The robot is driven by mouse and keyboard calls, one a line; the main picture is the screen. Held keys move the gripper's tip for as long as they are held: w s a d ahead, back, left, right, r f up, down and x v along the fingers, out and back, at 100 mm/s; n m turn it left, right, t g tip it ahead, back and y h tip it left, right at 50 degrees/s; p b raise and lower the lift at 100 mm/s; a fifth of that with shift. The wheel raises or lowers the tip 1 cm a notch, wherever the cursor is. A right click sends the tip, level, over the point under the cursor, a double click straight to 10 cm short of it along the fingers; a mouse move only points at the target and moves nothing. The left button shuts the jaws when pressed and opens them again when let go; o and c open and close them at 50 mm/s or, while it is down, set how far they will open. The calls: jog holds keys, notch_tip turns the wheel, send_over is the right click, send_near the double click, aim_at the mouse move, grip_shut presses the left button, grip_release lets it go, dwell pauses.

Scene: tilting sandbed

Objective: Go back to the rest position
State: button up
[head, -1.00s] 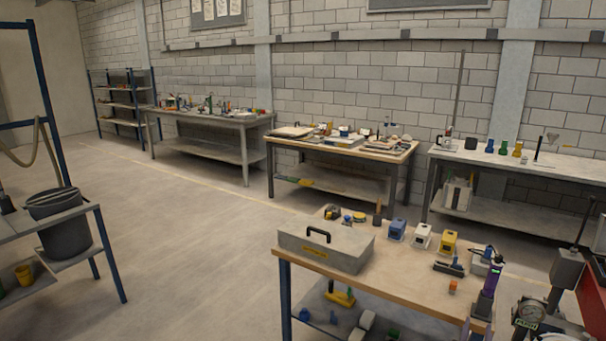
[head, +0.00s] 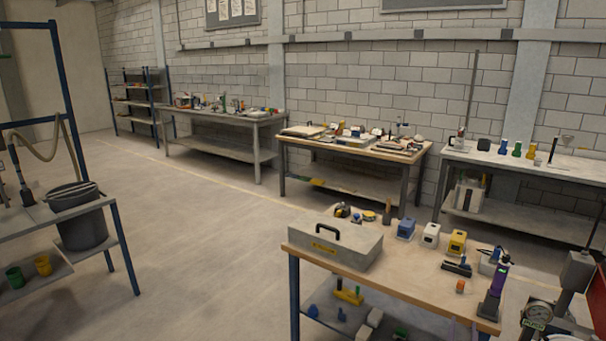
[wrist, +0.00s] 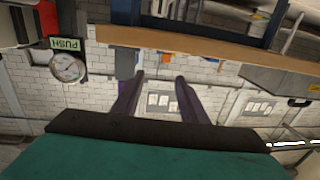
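My gripper (wrist: 157,88) shows in the wrist view as two purple fingers held apart. The gap between them is empty, with the block wall and posters far behind it. The wrist picture appears upside down. The fingers look clear of the bench (wrist: 190,42), whose wooden edge crosses the top of that view. In the head view my gripper cannot be made out clearly; thin purple shapes show at the bottom edge by the front bench (head: 410,276). No marker for a rest position is seen.
A gauge (head: 538,314) stands at right. A shelf with a black bucket (head: 80,220) is at left. The floor (head: 190,235) between is clear.

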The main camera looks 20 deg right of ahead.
jog(key=w+a+f+n+t+y, duration=0.1)
jog(key=w+a+f+y, duration=0.15)
jog(key=w+a, duration=0.35)
jog(key=w+a+f+n+y, duration=0.15)
jog(key=w+a+f, duration=0.25)
jog(key=a, duration=0.4)
jog(key=w+a+f+n+t+y, duration=0.1)
jog(key=w+a+f+y, duration=0.2)
jog(key=a, duration=0.5)
jog(key=a+f+n+g+y, duration=0.2)
jog(key=a+f, duration=0.5)
jog(key=a, duration=0.2)
jog(key=a+f+n+g+y, duration=0.1)
jog(key=a+f+g+y, duration=0.1)
jog(key=a+f, duration=0.65)
jog(key=s+a+f+n+g+y, duration=0.2)
jog(key=s+a+f+g, duration=0.6)
jog(key=s+a, duration=0.45)
jog(key=s+a+n+g, duration=0.1)
jog(key=s+a+g, duration=0.2)
jog(key=s, duration=1.6)
jog(key=g, duration=0.4)
jog(key=shift+s+r+g, duration=0.15)
jog(key=shift+r+g, duration=0.05)
jog(key=shift+g, duration=0.2)
